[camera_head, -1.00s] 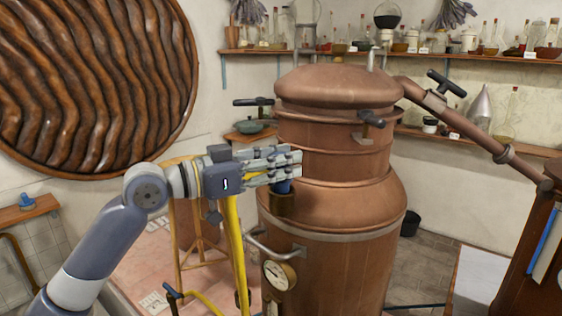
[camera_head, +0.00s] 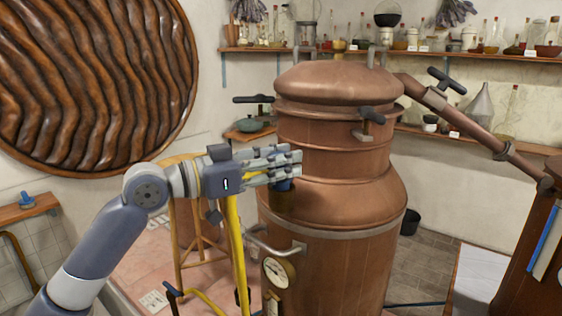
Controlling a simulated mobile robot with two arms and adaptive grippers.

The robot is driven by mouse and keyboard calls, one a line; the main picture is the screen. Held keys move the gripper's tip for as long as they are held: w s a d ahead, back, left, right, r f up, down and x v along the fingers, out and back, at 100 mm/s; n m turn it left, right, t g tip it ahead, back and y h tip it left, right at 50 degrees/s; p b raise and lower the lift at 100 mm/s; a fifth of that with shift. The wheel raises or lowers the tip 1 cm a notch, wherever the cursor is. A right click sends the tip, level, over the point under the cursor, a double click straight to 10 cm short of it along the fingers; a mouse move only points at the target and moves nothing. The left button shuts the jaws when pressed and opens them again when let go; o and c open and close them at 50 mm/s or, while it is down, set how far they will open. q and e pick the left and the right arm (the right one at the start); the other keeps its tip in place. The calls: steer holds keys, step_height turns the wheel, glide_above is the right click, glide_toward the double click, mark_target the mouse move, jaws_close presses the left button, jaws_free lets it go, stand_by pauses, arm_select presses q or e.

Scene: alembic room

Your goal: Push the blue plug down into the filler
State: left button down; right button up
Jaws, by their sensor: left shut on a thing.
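A large copper still (camera_head: 340,209) stands in the middle of the view. The filler (camera_head: 283,204), a short copper-brown cup, juts from its left shoulder. The blue plug (camera_head: 283,186) sits at the mouth of the filler, just under my fingers; only a small part of it shows. My left gripper (camera_head: 290,165) reaches in from the left and is shut on the blue plug, with its fingers partly hiding it. I cannot tell how deep the plug sits. My right gripper is not in view.
A pressure gauge (camera_head: 279,272) and a metal handle (camera_head: 274,244) stick out from the still below the filler. A dark-handled valve (camera_head: 369,122) is on its upper side. A yellow stand (camera_head: 196,225) is behind my arm. Wall shelves hold bottles.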

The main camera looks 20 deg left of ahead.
arm_select(q)
steer(key=shift+f+b, duration=0.35)
steer(key=shift+f, duration=0.3)
stand_by(1.5)
steer(key=c, duration=1.1)
jaws_free()
